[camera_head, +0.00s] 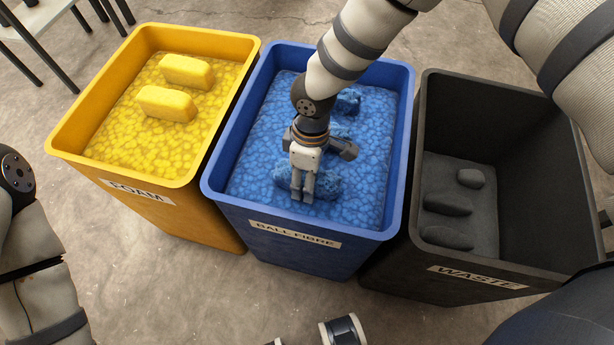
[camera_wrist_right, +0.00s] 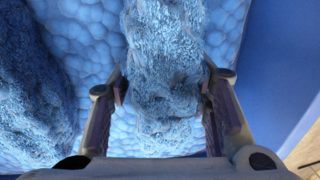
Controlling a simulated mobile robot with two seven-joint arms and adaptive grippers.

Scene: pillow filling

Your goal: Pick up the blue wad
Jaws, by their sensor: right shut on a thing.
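The blue wad (camera_head: 326,184) is a rough, lumpy piece of fibre near the front of the blue bin (camera_head: 214,190). My right gripper (camera_head: 301,194) points down into that bin, shut on the wad. In the right wrist view, the wad (camera_wrist_right: 165,50) lies between the two fingers of the right gripper (camera_wrist_right: 165,84), over the blue ball fill. Whether it is lifted clear of the fill I cannot tell. A second blue wad (camera_head: 347,102) lies farther back, and another shows partly behind my wrist. My left gripper is not in view.
The blue bin is labelled BALL FIBRE. A yellow bin (camera_head: 70,150) labelled FOAM stands on the left, with two yellow blocks. A dark bin (camera_head: 428,120) labelled WASTE stands on the right, with several dark lumps. The bin rims stand close together.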

